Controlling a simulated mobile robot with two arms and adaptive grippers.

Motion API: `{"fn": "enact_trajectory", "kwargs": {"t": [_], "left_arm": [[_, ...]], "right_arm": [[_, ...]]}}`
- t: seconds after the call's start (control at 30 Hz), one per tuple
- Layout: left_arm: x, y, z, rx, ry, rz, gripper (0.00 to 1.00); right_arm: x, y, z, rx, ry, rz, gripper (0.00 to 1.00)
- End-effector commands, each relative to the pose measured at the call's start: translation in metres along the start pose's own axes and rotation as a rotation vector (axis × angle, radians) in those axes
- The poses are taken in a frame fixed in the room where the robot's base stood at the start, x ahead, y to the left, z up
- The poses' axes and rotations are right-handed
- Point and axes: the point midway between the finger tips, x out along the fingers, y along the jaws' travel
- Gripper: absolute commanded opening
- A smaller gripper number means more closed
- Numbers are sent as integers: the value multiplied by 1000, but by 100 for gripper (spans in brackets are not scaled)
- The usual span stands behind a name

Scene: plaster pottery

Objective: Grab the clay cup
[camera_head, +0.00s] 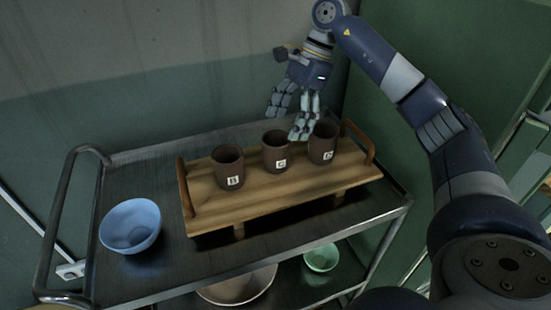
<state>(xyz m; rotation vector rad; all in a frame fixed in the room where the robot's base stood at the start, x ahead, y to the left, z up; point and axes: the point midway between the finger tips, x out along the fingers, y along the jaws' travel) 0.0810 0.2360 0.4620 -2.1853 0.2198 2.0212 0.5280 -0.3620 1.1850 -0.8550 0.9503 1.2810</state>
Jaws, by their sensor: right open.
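Three dark brown clay cups stand upright in a row on a wooden tray (260,204) with a handle at each end. The left cup (228,163) bears a white label that looks like B. The middle cup (275,148) has a label that looks like C. The right cup (323,141) has a label that is hard to read. My right gripper (289,118) is open and empty, pointing down above and behind the middle and right cups. Its lower fingertips show just behind the gap between those two cups; whether they touch a cup cannot be told. My left gripper is not in view.
The tray stands on the top shelf of a metal cart (140,184). A blue bowl (131,225) sits at the shelf's left. A green bowl (321,257) and a large pale bowl (238,288) are on the lower shelf. Walls stand close behind and at right.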

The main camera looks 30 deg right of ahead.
Motion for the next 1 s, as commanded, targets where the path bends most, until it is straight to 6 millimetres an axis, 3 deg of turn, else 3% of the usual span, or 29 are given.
{"fn": "enact_trajectory", "kwargs": {"t": [0.2,0.47,0.7,1.0], "left_arm": [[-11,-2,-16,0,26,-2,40],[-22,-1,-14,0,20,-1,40],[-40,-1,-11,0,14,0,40],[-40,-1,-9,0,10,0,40]], "right_arm": [[32,1,0,2,2,4,76],[50,3,0,2,2,5,76],[83,6,0,1,0,5,76],[94,5,-1,0,0,1,76]]}}
